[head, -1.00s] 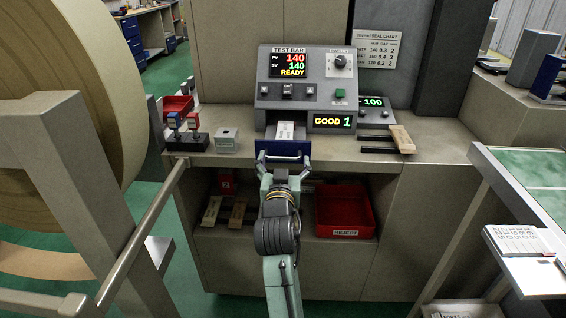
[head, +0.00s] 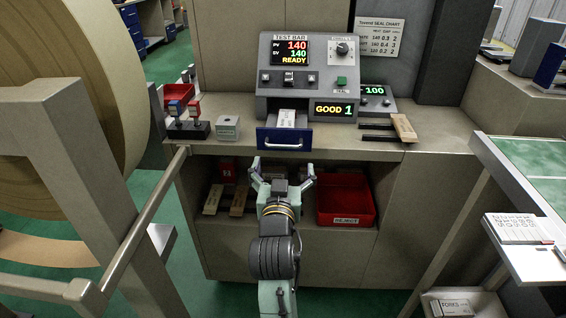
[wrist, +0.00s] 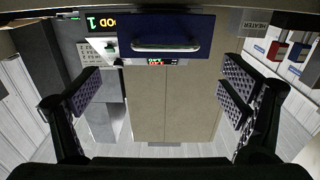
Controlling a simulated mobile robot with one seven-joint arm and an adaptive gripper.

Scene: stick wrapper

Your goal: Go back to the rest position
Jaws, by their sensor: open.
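My gripper (head: 282,172) is open and empty in the head view, in front of the bench and a little below the blue drawer front (head: 284,141). In the wrist view its two fingers stand wide apart around empty space (wrist: 163,98). The drawer front with its pale handle shows at the top of the wrist view (wrist: 165,38), apart from the fingers. A white printed packet (head: 287,118) lies in the slot of the grey test machine (head: 307,60) behind the drawer front. The display reads READY and GOOD 1.
A red reject bin (head: 346,222) stands on the lower shelf, right of my gripper. Stamps (head: 187,120) and a small grey block (head: 228,128) stand on the bench at left. A wooden-handled tool (head: 404,128) lies at right. A large roll (head: 110,80) stands at far left.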

